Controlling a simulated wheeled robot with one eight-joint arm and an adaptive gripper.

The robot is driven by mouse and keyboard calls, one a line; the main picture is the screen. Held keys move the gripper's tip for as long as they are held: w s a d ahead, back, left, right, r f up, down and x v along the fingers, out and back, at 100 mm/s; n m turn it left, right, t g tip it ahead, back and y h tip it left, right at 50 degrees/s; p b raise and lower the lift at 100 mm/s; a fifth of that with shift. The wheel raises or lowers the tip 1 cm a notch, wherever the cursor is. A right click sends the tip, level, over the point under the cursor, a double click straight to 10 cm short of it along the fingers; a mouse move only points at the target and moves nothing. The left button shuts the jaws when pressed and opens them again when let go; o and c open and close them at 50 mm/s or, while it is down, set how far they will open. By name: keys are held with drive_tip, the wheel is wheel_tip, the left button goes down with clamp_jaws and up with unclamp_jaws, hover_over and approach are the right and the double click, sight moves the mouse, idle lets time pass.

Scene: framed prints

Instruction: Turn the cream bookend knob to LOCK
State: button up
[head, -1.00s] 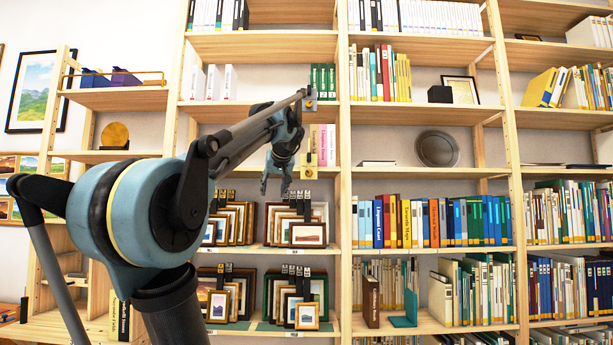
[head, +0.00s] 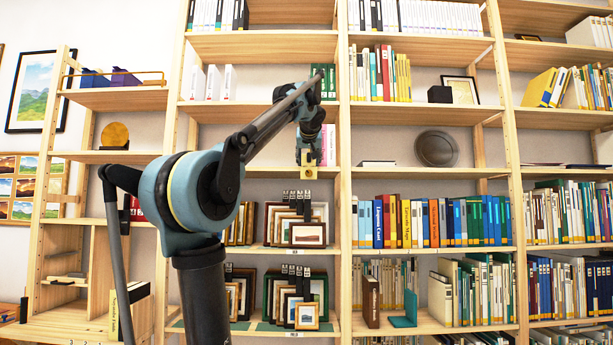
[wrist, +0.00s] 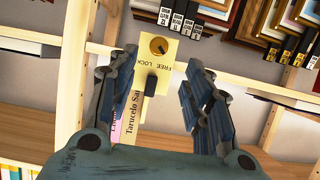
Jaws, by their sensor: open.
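The cream bookend (wrist: 167,60) shows upside down in the wrist view, with a round brass knob (wrist: 158,45) and the words FREE and LOCK printed beside it. A dark slot or mark shows on the knob; I cannot tell exactly which word it faces. A black block sits below the plate. In the head view a cream plate (head: 308,173) sits at the shelf edge. My gripper (wrist: 160,68) is open and empty, its fingers on either side of the plate, apart from the knob. In the head view my gripper (head: 306,158) hangs just above the plate.
Books (wrist: 130,120) stand behind the bookend, pink and pale spines showing. Shelf uprights (head: 344,200) flank the compartment. Framed prints (head: 308,234) stand on the shelf below. The compartment to the right holds a round grey plate (head: 437,149).

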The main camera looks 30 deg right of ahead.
sight(309, 173)
drive_tip(key=x, duration=1)
drive_tip(key=shift+w+f, duration=0.1)
drive_tip(key=c, duration=1.1)
